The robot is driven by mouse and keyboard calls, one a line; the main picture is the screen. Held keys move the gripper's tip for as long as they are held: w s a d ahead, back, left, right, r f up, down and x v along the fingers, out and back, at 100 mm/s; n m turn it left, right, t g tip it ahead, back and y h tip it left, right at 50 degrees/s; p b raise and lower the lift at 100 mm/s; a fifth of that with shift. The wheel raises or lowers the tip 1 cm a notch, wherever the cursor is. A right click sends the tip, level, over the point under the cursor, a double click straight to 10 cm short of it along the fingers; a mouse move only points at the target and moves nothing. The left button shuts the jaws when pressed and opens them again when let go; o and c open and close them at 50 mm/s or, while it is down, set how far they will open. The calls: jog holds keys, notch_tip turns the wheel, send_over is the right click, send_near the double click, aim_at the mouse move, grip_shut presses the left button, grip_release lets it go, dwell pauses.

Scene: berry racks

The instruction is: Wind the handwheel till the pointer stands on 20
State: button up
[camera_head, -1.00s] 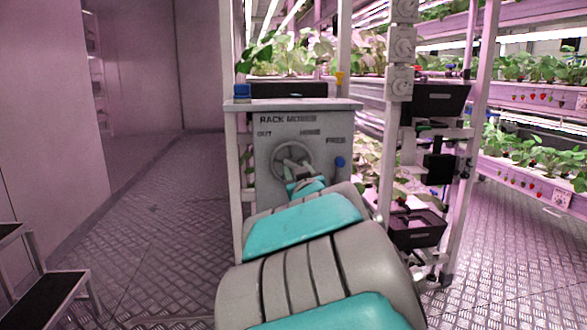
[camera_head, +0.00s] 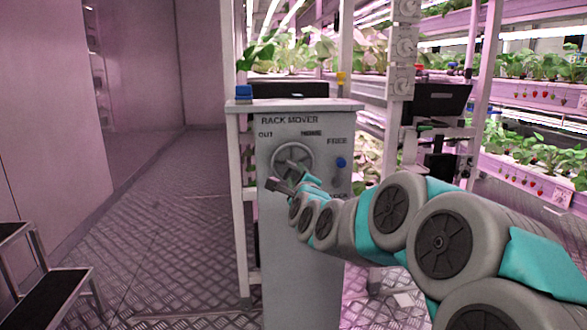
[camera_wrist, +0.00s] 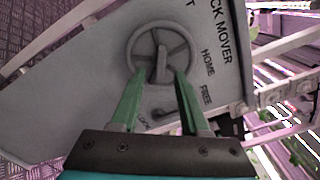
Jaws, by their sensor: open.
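The handwheel (camera_head: 292,160) is a grey spoked wheel on the front of the grey rack mover panel (camera_head: 305,235). In the wrist view the handwheel (camera_wrist: 160,33) lies just past my fingertips, with its grey handle (camera_wrist: 161,66) standing out between the two fingers' lines. My gripper (camera_wrist: 160,80) is open, its green fingers on either side of the handle's near end; I cannot tell whether they touch it. In the head view my gripper (camera_head: 287,180) is at the wheel's lower edge. No pointer or number 20 can be made out.
A blue knob (camera_head: 340,162) sits right of the wheel, under the word FREE. A blue item (camera_head: 243,92) is on the panel's top left. Plant racks (camera_head: 530,165) stand at right, a step stool (camera_head: 45,285) at lower left.

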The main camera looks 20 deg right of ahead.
aim_at(293, 168)
jog(key=shift+x, duration=2.85)
grip_shut()
